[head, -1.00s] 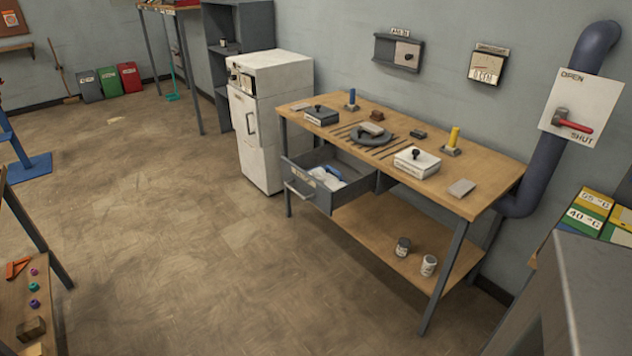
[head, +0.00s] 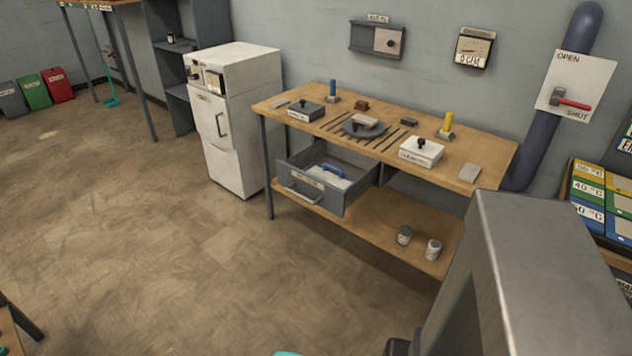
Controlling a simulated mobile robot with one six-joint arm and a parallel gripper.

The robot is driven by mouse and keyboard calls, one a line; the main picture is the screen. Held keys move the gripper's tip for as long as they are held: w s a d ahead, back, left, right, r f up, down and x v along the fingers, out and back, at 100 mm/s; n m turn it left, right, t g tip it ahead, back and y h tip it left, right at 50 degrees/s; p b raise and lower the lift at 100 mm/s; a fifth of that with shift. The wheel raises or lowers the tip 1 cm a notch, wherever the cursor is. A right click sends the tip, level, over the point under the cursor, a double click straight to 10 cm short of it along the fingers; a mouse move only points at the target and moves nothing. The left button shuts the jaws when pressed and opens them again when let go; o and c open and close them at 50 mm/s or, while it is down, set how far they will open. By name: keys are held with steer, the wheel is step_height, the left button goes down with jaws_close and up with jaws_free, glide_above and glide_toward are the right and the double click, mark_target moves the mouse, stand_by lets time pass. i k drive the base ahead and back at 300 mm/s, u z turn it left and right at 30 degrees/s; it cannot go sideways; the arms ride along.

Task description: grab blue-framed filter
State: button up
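A pale piece with a blue edge or handle (head: 333,170) lies in the open grey drawer (head: 303,197) under the workbench. It looks like the blue-framed filter, but the drawer wall hides its lower part and I cannot be sure. My gripper is not recognisable in the head view. Only a small teal edge and a dark shape show at the bottom border, too cut off to identify.
The wooden workbench (head: 483,150) holds a white lidded box (head: 421,152), a dark box and a round plate. Two jars stand on its lower shelf. A white cabinet (head: 228,155) stands left. A large grey block (head: 530,235) fills the lower right. Floor before the drawer is clear.

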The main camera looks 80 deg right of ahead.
mark_target(337, 180)
steer(key=i, duration=0.7)
steer(key=z, duration=4.9)
steer(key=i, duration=0.15)
steer(key=u, duration=3.1)
steer(key=i, duration=0.6)
steer(key=z, duration=0.1)
steer(key=k, duration=0.15)
steer(key=z, duration=0.05)
